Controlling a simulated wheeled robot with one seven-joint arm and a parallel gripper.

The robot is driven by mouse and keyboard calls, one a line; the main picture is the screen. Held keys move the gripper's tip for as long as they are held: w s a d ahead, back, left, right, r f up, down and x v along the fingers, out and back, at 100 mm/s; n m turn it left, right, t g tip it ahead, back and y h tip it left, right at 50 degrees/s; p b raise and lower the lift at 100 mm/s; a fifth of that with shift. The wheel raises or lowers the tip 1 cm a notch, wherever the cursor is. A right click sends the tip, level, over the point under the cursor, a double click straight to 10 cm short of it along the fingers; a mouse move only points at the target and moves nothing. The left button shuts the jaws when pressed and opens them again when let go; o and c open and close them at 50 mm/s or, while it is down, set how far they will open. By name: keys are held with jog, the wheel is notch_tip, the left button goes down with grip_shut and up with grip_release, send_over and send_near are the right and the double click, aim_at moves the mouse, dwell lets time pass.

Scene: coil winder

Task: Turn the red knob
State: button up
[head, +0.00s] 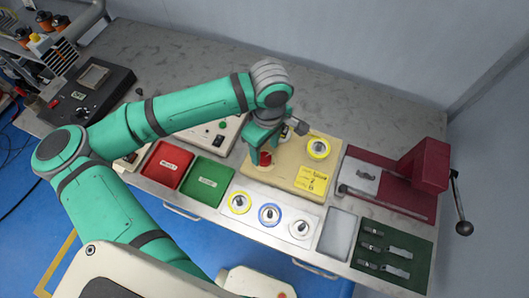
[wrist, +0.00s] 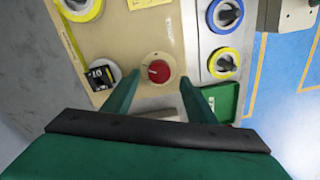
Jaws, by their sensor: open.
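The red knob (wrist: 158,70) is round with a pale pointer mark and sits in a pale ring on the beige panel (wrist: 150,28). In the head view the red knob (head: 265,159) shows just below my gripper, partly hidden by it. My gripper (wrist: 160,77) is open and empty. In the wrist view its two green fingers lie left and right of the knob, with gaps between. I cannot tell how far above the panel the fingertips are. My gripper (head: 266,146) also shows in the head view, pointing down at the panel.
A yellow-ringed dial (head: 318,148) and a yellow label (head: 312,181) are on the same panel. A white strip with three ringed dials (head: 269,214) lies in front. Red (head: 167,164) and green (head: 207,181) trays stand left. A dark red lever press (head: 423,165) stands right.

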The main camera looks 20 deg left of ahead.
aim_at(264, 156)
jog(key=shift+a+f, duration=0.1)
jog(key=shift+f, duration=1.75)
jog(key=shift+c, duration=0.7)
jog(key=c, duration=0.9)
jog(key=shift+w, duration=0.1)
